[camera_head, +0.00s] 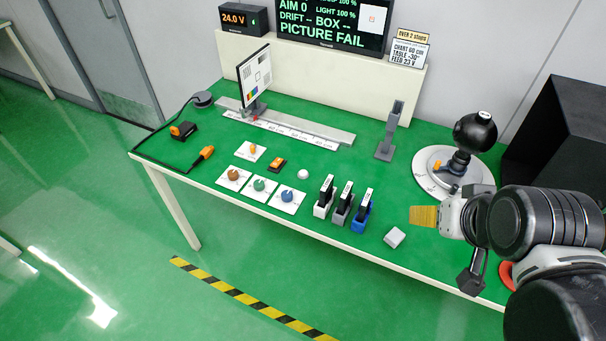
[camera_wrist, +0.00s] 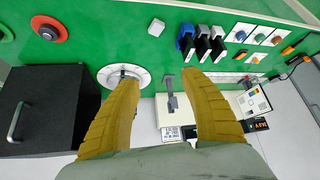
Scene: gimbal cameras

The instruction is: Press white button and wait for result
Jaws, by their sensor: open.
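A small round white button (camera_head: 303,174) sits on the green table, right of the orange rocker switch (camera_head: 277,164). A whitish block (camera_head: 395,237) lies near the front edge and also shows in the wrist view (camera_wrist: 156,27). My gripper (camera_head: 423,216), with yellow fingers, is above the table's right part, to the right of the button and apart from it. In the wrist view my gripper (camera_wrist: 162,95) is open with nothing between its fingers. The screen (camera_head: 320,22) reads "AIM 0", "DRIFT --", "BOX --" and "PICTURE FAIL".
Three coloured knobs (camera_head: 259,187) and several upright black-topped modules (camera_head: 343,203) stand near the front. A test chart (camera_head: 254,77) stands on a rail behind. A black ball mount (camera_head: 475,132), a dark box (camera_head: 560,135) and a red ring (camera_wrist: 48,28) are near my arm.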

